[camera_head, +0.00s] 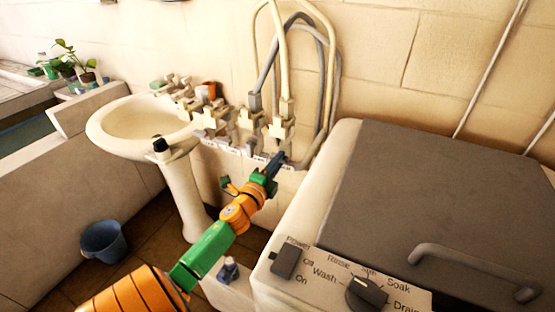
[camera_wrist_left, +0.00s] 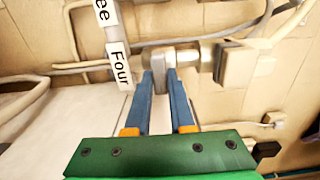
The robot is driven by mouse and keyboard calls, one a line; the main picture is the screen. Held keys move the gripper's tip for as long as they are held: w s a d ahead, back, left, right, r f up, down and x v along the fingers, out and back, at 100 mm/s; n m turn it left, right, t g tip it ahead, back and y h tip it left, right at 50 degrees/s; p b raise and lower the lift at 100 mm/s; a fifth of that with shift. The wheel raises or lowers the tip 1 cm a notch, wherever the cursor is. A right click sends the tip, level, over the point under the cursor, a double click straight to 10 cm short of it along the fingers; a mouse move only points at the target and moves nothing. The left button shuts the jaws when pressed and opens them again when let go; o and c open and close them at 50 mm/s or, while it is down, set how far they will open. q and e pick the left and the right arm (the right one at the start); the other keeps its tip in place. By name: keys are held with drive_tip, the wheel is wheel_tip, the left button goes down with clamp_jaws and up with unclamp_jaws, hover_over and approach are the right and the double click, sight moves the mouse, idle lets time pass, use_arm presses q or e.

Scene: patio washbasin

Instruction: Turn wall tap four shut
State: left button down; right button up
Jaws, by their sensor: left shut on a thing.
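Wall tap four shows in the wrist view as a metal tap body (camera_wrist_left: 190,54) on the wall, next to a white label reading "Four" (camera_wrist_left: 119,64). My left gripper (camera_wrist_left: 161,76) has its blue fingers on either side of the tap's small grey handle, shut on it. In the head view my left gripper (camera_head: 279,160) reaches up to the right end of the row of wall taps (camera_head: 246,123); its fingers partly hide the handle there. The handle's exact angle is hard to tell. My right gripper is not in view.
Grey and cream hoses (camera_head: 285,60) loop above the taps. A washing machine (camera_head: 400,190) stands close on the right of my arm. A washbasin (camera_head: 140,122) on a pedestal is to the left, with a blue bucket (camera_head: 104,241) on the floor.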

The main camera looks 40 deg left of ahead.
use_arm(q)
drive_tip(key=c, duration=0.8)
unclamp_jaws()
drive_tip(key=v, duration=0.7)
